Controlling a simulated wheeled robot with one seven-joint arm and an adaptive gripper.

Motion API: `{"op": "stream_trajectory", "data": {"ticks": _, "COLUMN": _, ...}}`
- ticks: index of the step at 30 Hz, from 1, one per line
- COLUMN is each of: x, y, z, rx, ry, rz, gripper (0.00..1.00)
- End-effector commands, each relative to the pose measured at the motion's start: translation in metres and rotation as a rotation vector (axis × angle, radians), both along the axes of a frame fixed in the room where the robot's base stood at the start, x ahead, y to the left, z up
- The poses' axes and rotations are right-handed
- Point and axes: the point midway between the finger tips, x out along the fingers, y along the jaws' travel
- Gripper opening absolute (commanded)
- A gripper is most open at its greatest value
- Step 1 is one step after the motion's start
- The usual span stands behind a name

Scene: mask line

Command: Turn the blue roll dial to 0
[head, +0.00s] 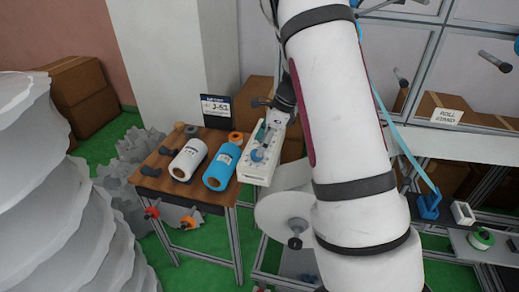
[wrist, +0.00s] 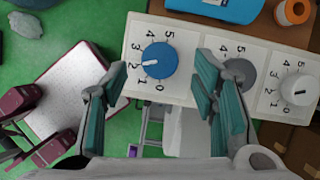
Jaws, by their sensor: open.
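The blue dial (wrist: 160,58) is on a white panel (wrist: 185,30) marked 0 to 5. Its white pointer mark points left, at about the 2. The 0 is below the dial in the wrist view. My gripper (wrist: 163,75) is open, with one teal-padded finger to the left and one to the right of the dial; neither visibly touches it. In the head view my gripper (head: 272,128) is over the panel (head: 252,175), and the blue dial (head: 257,156) shows just below it.
A grey dial (wrist: 240,73) and a white dial (wrist: 298,89) are to the right of the blue one, the grey partly behind my finger. A blue roll (head: 221,166) and a white roll (head: 187,159) lie on the wooden table (head: 160,184). A dark sign (head: 216,108) stands behind them.

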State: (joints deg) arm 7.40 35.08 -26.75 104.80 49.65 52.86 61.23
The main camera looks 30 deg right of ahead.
Motion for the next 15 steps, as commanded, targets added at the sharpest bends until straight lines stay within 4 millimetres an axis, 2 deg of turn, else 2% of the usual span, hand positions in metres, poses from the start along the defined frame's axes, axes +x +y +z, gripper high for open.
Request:
{"op": "stream_trajectory", "data": {"ticks": 6, "x": 0.005, "y": 0.009, "z": -0.025, "rx": 0.000, "ry": 0.002, "rz": 0.002, "gripper": 0.53}}
{"op": "stream_trajectory", "data": {"ticks": 15, "x": 0.007, "y": 0.011, "z": -0.031, "rx": 0.000, "ry": -0.001, "rz": 0.002, "gripper": 0.53}}
